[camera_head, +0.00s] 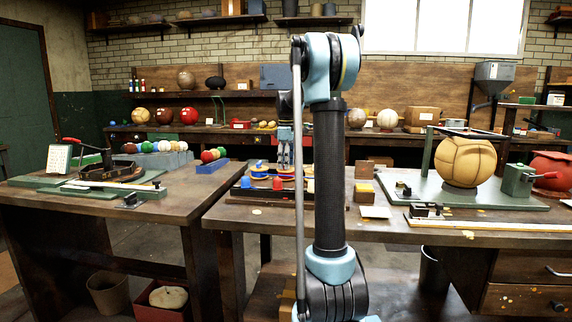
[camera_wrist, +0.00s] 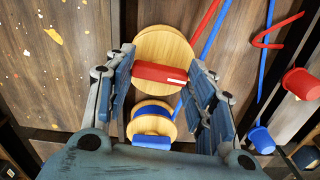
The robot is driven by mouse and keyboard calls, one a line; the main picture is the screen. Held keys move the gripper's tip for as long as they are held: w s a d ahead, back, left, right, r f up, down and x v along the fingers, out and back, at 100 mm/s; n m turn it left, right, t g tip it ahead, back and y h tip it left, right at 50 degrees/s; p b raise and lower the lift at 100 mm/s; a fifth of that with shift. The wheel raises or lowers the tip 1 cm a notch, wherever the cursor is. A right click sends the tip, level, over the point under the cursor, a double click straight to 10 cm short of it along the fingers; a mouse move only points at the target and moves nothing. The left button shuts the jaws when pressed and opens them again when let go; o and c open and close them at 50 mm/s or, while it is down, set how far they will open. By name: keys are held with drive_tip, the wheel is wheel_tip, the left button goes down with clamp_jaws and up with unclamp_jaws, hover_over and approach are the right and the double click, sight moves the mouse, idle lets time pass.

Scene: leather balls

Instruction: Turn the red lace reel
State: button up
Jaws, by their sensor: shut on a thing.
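The red lace reel, a round wooden disc with a red bar across it (camera_wrist: 160,73), lies between my fingers in the wrist view. My gripper (camera_wrist: 160,64) is shut on it, one finger at each end of the red bar. In the head view my gripper (camera_head: 283,163) points down over the right-hand bench, and the arm hides part of that spot. A similar reel with blue lace (camera_wrist: 152,118) lies beside the red one, nearer the palm in the wrist view.
Red and blue laces lie close by. In the head view a tan leather ball (camera_head: 465,162) sits on a green stand at right.

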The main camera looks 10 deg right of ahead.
drive_tip(key=m, duration=1.1)
drive_tip(key=shift+m, duration=0.7)
drive_tip(key=o, duration=1.1)
drive_tip(key=shift+c, duration=0.2)
wheel_tip(320, 180, up, 12)
